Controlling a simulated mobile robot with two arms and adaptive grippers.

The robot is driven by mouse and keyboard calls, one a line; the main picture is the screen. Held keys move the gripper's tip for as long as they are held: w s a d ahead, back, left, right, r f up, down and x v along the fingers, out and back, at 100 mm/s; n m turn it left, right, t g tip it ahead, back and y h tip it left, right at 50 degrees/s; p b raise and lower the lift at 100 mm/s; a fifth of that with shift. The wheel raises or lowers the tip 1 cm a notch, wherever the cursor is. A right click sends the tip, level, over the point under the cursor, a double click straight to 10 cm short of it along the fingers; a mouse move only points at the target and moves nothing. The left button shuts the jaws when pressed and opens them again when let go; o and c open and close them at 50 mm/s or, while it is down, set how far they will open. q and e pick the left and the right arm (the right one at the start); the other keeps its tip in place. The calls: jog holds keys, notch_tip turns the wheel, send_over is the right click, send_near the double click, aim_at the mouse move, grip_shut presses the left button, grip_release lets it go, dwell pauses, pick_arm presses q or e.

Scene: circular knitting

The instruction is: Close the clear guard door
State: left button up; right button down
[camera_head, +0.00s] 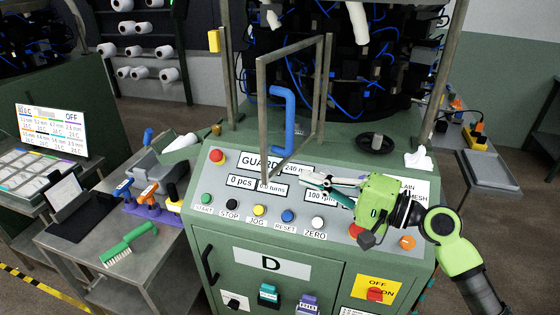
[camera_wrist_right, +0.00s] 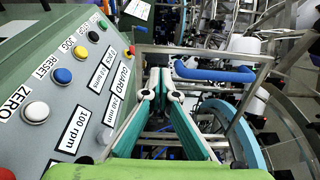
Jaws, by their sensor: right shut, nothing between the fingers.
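The clear guard door (camera_head: 262,110) is a grey metal frame with a see-through pane in the head view. It stands swung out from the machine opening, over the control panel. Its blue handle (camera_head: 288,125) is upright on the near side. In the right wrist view the blue handle (camera_wrist_right: 216,74) lies beyond and to the right of the fingertips. My right gripper (camera_head: 308,181) is shut and empty, just below and right of the door's lower edge, above the panel. Whether it touches the frame I cannot tell. My left gripper is not in view.
The green control panel (camera_head: 215,185) with coloured buttons lies below the door. Grey posts (camera_head: 228,75) flank the machine opening, with blue-wired knitting parts behind. A side table (camera_head: 75,240) with a green brush (camera_head: 125,245) and tools stands left.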

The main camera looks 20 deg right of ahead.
aim_at(268, 165)
jog(key=p+x, duration=0.1)
jog(key=x, duration=0.3)
jog(key=p+x, duration=0.1)
jog(key=x, duration=0.1)
jog(key=shift+w+a+r+p, duration=0.15)
jog(key=shift+a+r+p, duration=0.1)
jog(key=shift+p, duration=0.1)
jog(key=shift+w+a+f, duration=0.25)
jog(key=shift+w+a, duration=0.15)
jog(key=shift+w, duration=0.15)
